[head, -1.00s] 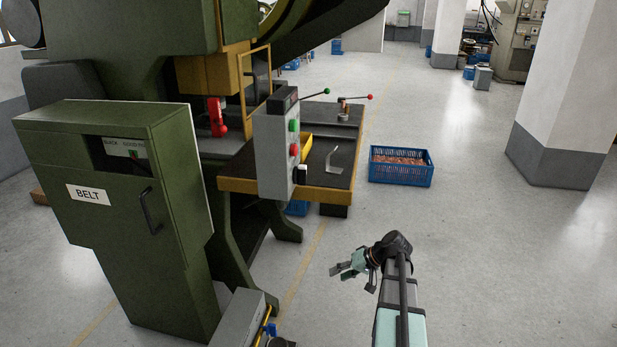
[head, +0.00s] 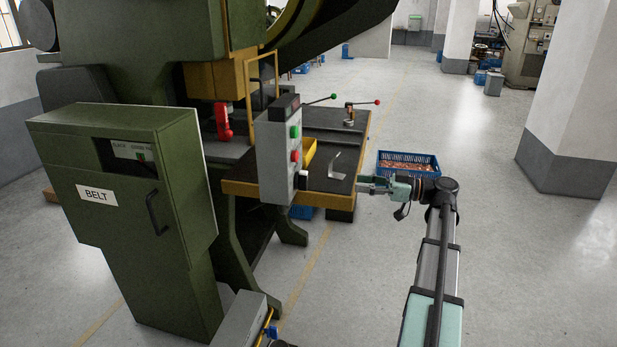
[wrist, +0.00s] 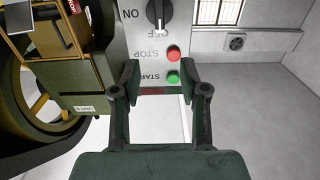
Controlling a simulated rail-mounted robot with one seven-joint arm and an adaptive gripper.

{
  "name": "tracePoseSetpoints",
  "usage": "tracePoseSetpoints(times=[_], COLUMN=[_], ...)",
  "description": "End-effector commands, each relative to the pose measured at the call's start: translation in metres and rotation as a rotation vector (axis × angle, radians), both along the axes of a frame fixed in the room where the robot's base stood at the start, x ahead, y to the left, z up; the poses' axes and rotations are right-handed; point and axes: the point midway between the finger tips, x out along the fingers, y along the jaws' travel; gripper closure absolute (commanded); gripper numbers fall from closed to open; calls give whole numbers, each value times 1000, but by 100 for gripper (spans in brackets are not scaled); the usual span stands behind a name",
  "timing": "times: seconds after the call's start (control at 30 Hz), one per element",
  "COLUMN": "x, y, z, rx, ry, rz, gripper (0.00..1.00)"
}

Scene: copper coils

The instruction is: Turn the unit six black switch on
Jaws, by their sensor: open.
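The grey control box (head: 272,160) stands at the press table's near edge in the head view. In the wrist view its panel (wrist: 136,45) appears upside down, with the black rotary switch (wrist: 157,14) at the top, partly cut off. The switch's white mark points at the OFF label; ON is to its left. The red stop button (wrist: 174,53) and green start button (wrist: 173,76) lie nearer the fingers. My gripper (head: 360,185) is right of the box, apart from it. In the wrist view my gripper (wrist: 162,78) is open and empty, facing the panel.
The green press with a BELT cabinet (head: 125,200) fills the left. The dark worktable (head: 335,150) holds a bent metal piece (head: 336,164) and levers. A blue crate (head: 408,164) of copper-coloured pieces is behind my gripper. Floor at right is clear.

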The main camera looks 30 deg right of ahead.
Motion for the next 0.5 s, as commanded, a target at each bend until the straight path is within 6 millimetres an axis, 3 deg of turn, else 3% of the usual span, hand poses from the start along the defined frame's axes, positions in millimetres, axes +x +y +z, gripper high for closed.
tracePoseSetpoints(times=[0.5], x=[61], y=[74], z=[3], rx=[1], ry=[4], rz=[2], gripper=[56])
